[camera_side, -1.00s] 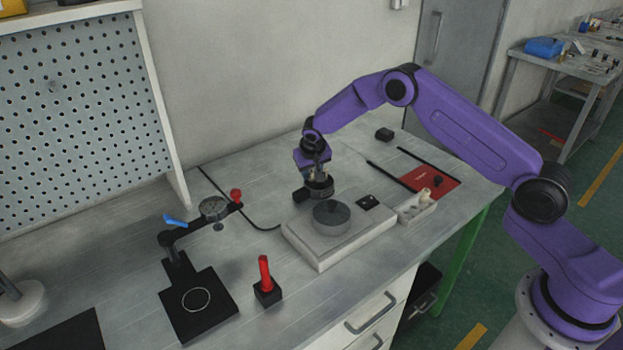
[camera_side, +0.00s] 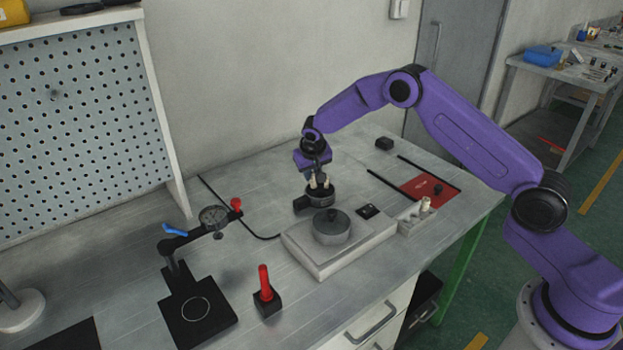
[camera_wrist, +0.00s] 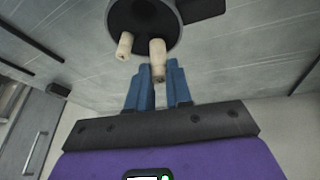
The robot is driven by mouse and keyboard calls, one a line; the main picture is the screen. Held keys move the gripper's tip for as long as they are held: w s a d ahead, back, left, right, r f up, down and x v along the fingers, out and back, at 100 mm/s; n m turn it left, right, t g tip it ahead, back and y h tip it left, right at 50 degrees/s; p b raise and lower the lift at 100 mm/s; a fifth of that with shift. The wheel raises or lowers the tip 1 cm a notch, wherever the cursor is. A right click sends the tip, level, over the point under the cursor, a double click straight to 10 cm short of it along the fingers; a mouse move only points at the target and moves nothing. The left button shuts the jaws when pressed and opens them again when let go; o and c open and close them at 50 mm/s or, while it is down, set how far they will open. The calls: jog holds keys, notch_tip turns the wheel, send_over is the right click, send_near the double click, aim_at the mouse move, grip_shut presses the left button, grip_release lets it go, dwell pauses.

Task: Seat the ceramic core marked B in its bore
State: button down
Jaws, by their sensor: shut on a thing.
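My gripper (camera_side: 319,180) is over a dark round die (camera_side: 322,197) at the bench's middle. In the wrist view its blue fingers (camera_wrist: 160,72) are shut on a cream ceramic core (camera_wrist: 158,52), which is in line with the dark die (camera_wrist: 145,14). A second cream core (camera_wrist: 124,45) stands in the die beside the held one, apart from it. I cannot read a letter on either core, so I cannot tell which is B. The bore under the held core is hidden, and I cannot tell whether the core has entered it.
A pale base with a grey round puck (camera_side: 332,228) stands just in front of the die. A small white rack (camera_side: 416,220) with a cream piece is to its right. A dial gauge stand (camera_side: 213,217) and a red-handled tool (camera_side: 264,280) stand to the left.

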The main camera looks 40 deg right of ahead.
jog(key=s+r, duration=1)
jog(key=s, duration=0.4)
jog(key=s+d+m+g+h, duration=0.1)
jog(key=s+d+m, duration=0.35)
jog(key=s, duration=0.35)
jog(key=s+d+m+g, duration=0.1)
jog(key=s+d+m, duration=0.3)
jog(key=s, duration=0.5)
jog(key=s+d+m+g+h, duration=0.1)
jog(key=s+d+m+g, duration=0.1)
jog(key=s+m, duration=0.5)
send_over(417, 213)
jog(key=a, duration=0.2)
jog(key=shift+n, duration=0.45)
notch_tip(417, 213, down, 9)
jog(key=shift+s+d+f, duration=0.1)
jog(key=shift+s, duration=0.05)
jog(key=shift+f, duration=1.55)
jog(key=c, duration=1)
grip_release()
jog(key=shift+f, duration=0.1)
jog(key=shift+c, duration=0.2)
